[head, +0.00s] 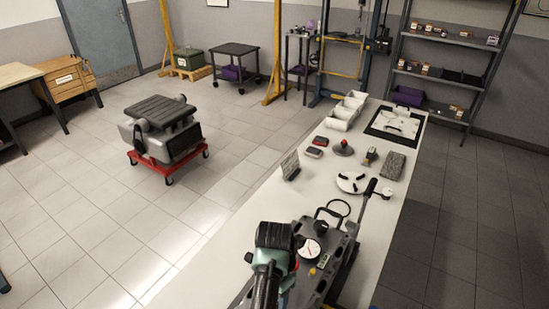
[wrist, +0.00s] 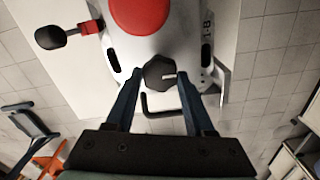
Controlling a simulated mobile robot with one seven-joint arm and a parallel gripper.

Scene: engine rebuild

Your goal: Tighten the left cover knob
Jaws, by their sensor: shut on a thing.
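In the wrist view, a black lobed knob (wrist: 158,71) with a white pointer line sits at the near edge of a light grey cover (wrist: 196,52). The pointer line points right. My gripper (wrist: 161,77) has one finger on each side of the knob and is shut on it. A large red disc (wrist: 140,13) lies on the cover beyond the knob. In the head view, my arm reaches over the dark fixture (head: 344,249) at the near end of the bench; it hides the knob and my fingertips.
A black-ended lever with a red base (wrist: 88,27) stands left of the cover. A dark bent rod (wrist: 163,113) lies below the knob. A white gauge (head: 310,248) is on the fixture. Farther along the white bench (head: 260,214) are a round white plate (head: 351,183) and white bins (head: 347,110).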

